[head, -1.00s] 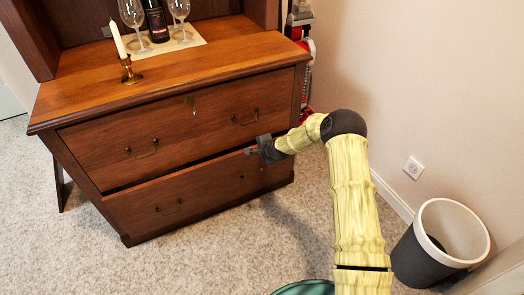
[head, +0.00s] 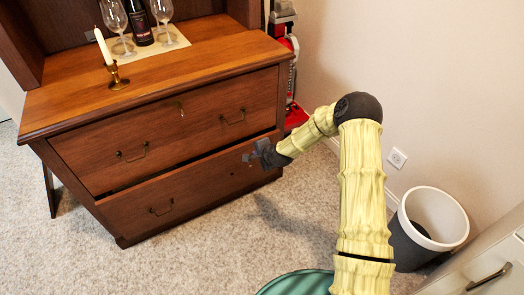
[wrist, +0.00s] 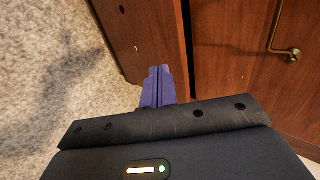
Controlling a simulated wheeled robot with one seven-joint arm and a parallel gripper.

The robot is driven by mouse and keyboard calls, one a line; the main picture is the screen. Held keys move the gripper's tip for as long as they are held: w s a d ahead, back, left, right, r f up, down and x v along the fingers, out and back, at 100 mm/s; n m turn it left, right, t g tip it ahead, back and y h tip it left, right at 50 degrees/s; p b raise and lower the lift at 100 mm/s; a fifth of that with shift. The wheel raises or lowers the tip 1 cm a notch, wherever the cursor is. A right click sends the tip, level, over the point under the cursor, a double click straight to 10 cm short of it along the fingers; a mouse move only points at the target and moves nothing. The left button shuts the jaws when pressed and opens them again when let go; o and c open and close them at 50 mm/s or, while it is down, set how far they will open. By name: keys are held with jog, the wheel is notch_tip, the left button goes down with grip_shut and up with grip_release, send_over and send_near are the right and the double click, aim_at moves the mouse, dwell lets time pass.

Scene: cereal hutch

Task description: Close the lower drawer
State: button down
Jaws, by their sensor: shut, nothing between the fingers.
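The lower drawer (head: 190,192) of the brown wooden hutch stands slightly open, with a dark gap above its front. In the wrist view the shut fingers (wrist: 158,86) overlap the edge of the lower drawer's front (wrist: 143,38), beside the dark gap. I cannot tell whether they touch it.
The upper drawer (head: 180,128) looks shut. A candle (head: 103,46) in a brass holder, wine glasses and a bottle (head: 139,22) stand on top. A bin (head: 428,225) stands by the right wall, a cabinet (head: 480,270) at lower right. Carpet before the hutch is clear.

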jog(key=p+v, duration=0.1)
jog(key=v, duration=0.3)
jog(key=shift+d, duration=0.15)
jog(key=c, duration=2.2)
grip_release()
jog(key=c, duration=1.8)
grip_release()
jog(key=shift+o, duration=1.3)
jog(key=shift+s+r, duration=0.1)
jog(key=shift+r, duration=0.15)
jog(key=s+d+r+n+g+h, duration=0.1)
jog(key=s+d+r+n, duration=0.3)
jog(key=s, duration=0.6)
jog(key=s+d+r+n+g+h, duration=0.2)
jog(key=s+d+r+n, duration=0.2)
jog(key=s+r, duration=0.4)
jog(key=s+d+r+n+g+h, duration=0.1)
jog(key=s+d+r+n+g, duration=0.1)
jog(key=s+d+r+n, duration=0.2)
jog(key=s+r, duration=0.3)
jog(key=s, duration=0.5)
jog(key=shift+s+n+g, duration=0.25)
jog(key=shift+n+g, duration=0.05)
